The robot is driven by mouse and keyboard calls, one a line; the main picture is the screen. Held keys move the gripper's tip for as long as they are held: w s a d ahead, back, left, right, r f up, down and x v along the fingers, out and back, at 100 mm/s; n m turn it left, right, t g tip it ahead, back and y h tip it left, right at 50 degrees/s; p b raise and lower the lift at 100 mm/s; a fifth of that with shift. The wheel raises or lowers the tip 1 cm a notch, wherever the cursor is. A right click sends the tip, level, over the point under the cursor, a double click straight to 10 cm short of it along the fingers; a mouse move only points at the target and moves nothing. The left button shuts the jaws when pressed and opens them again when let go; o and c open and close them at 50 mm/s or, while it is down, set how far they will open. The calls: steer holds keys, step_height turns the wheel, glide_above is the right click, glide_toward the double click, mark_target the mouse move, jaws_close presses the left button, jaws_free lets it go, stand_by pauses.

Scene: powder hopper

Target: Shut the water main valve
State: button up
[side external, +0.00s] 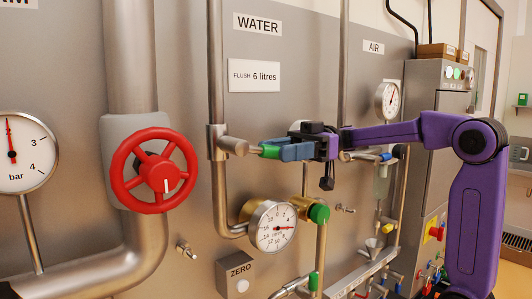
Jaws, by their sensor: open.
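The vertical water pipe (215,70) runs below the WATER sign (258,25). A silver valve body (216,142) sits on this pipe, with a short silver stem (236,146) pointing right. A green grip (268,152) shows just right of the stem, and looks like the end of the valve's handle. My gripper (284,151) is at the green grip, coming from the right, with its blue-grey fingers level with it. The jaws are open. The fingers overlap the grip in this view, so I cannot tell whether they touch it or lie around it.
A round flow meter (273,226) with a green knob (319,214) is below my gripper. A red STEAM-side handwheel (155,170) and a bar gauge (14,155) are at left. The AIR gauge (387,100) and a grey cabinet (440,85) are at right.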

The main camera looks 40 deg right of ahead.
mark_target(261, 154)
steer(key=shift+a, duration=1.9)
jaws_close()
steer(key=shift+d+r+h, duration=0.1)
steer(key=shift+r+h, duration=0.3)
steer(key=shift+h, duration=0.35)
steer(key=shift+d+r+h, duration=0.1)
steer(key=shift+r+h, duration=0.25)
steer(key=shift+h, duration=0.4)
jaws_free()
steer(key=v, duration=1.7)
steer(key=shift+d, duration=0.2)
